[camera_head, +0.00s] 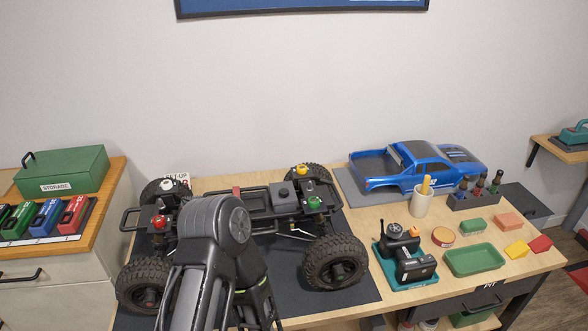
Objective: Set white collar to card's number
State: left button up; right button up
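The RC crawler chassis (264,204) stands on a dark mat on the table, its four big tyres showing. Colored collars top its shocks: a white collar (167,186) at back left, a red one (158,221) at front left, a yellow one (302,169) at back right and a green one (315,203) at front right. Behind the white collar, a white set-up card (177,178) is partly hidden; its number is not readable. One of my arms rises from the bottom and covers the chassis's front left middle. I see neither gripper's fingers.
A green storage box (62,170) and colored cases stand on the left cabinet. A blue truck body (414,165) is at back right. A tool cup (422,202), driver rack (475,198), teal-based device (404,262) and green tray (474,260) crowd the table's right side.

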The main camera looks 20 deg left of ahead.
aim_at(170, 185)
jog(key=k+u, duration=0.15)
jog(key=u, duration=1)
jog(key=i+l+u, duration=0.5)
jog(key=i+j, duration=0.1)
